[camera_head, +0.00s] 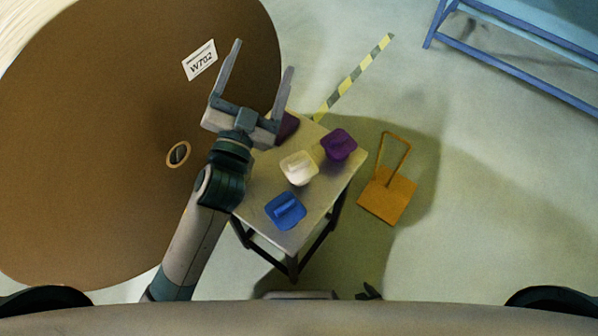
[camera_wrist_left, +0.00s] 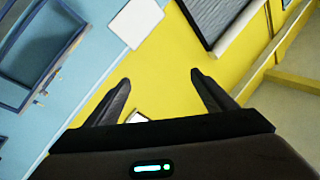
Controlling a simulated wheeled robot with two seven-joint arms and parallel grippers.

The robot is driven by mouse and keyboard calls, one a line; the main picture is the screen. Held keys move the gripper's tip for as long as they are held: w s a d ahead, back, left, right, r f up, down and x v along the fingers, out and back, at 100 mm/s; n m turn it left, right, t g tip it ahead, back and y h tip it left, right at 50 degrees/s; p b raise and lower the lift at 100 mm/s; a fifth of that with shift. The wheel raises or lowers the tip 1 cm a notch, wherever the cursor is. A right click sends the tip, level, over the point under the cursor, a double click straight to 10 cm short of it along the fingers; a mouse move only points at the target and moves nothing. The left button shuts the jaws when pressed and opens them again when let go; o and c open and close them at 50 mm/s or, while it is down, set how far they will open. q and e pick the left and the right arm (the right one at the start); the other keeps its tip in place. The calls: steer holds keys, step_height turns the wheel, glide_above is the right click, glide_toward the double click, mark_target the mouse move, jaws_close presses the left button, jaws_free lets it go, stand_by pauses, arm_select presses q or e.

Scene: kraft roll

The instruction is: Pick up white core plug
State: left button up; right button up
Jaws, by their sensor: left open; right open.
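The white core plug (camera_head: 299,168) sits on a small table (camera_head: 262,186) in the head view, between a blue plug (camera_head: 286,210) and a purple plug (camera_head: 339,145). A darker purple plug (camera_head: 287,127) lies at the table's far left, partly hidden by my left gripper. My left gripper (camera_head: 264,57) is open and empty, its fingers pointing up the picture, above and left of the white plug and apart from it. Its open fingers also show in the left wrist view (camera_wrist_left: 160,80), with no plug between them.
A huge brown kraft roll (camera_head: 90,130) with a core hole (camera_head: 178,154) and a white label (camera_head: 200,61) fills the left. An orange object with a handle (camera_head: 388,196) lies on the floor right of the table. A blue frame (camera_head: 510,62) stands top right.

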arm_select(q)
steer(key=s+d+r+m+g+h, duration=0.4)
steer(key=d+r+m+g+h, duration=0.15)
steer(key=d+m+h, duration=0.3)
steer(key=s+d+r+m+g+h, duration=0.4)
steer(key=d+r+m+h, duration=0.3)
steer(key=m+h, duration=0.25)
steer(key=s+d+f+m+g+y, duration=0.55)
steer(key=s+d+m+g, duration=0.4)
steer(key=m+g, duration=0.7)
steer(key=w+a+f+m+t+y, duration=0.1)
steer(key=a+f+m+y, duration=0.1)
steer(key=f+y, duration=0.45)
steer(key=w+a+f+m+y, duration=0.2)
steer(key=f+m+y, duration=0.1)
steer(key=f, duration=0.6)
steer(key=w+a+f+t+y, duration=0.1)
steer(key=w+a+t+y, duration=0.1)
steer(key=w+a+y, duration=0.2)
steer(key=w+a+f+n+t+y, duration=0.1)
steer(key=w+a+f+t+y, duration=0.1)
steer(key=w+a+y, duration=0.2)
steer(key=w+a, duration=0.3)
steer(key=a, duration=0.3)
steer(key=shift+f+t, duration=0.25)
steer(key=shift+t, duration=0.15)
